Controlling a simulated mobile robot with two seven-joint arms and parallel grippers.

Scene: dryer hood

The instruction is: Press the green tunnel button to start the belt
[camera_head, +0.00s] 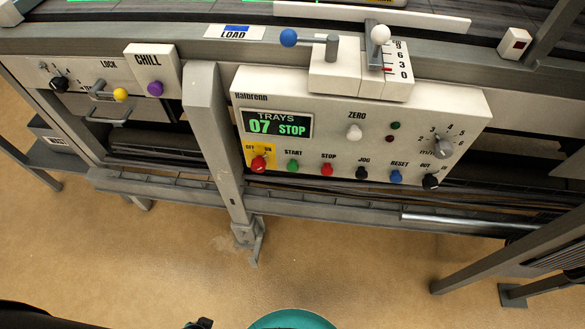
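The green button (293,166) sits under the label START in the bottom row of the white control panel (330,100). It stands between the red knob on a yellow plate (259,163) and the red STOP button (327,169). The panel's display (277,123) reads TRAYS 07 STOP in green letters. Nothing covers the green button. I see neither gripper clearly; only small dark parts show at the bottom edge, and I cannot tell what they are.
A black JOG button, a blue RESET button (396,176) and a black knob (431,181) continue the row. A blue-knobbed lever (289,38) and a white-knobbed lever (380,35) stand above. A grey post (213,140) rises left of the panel.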

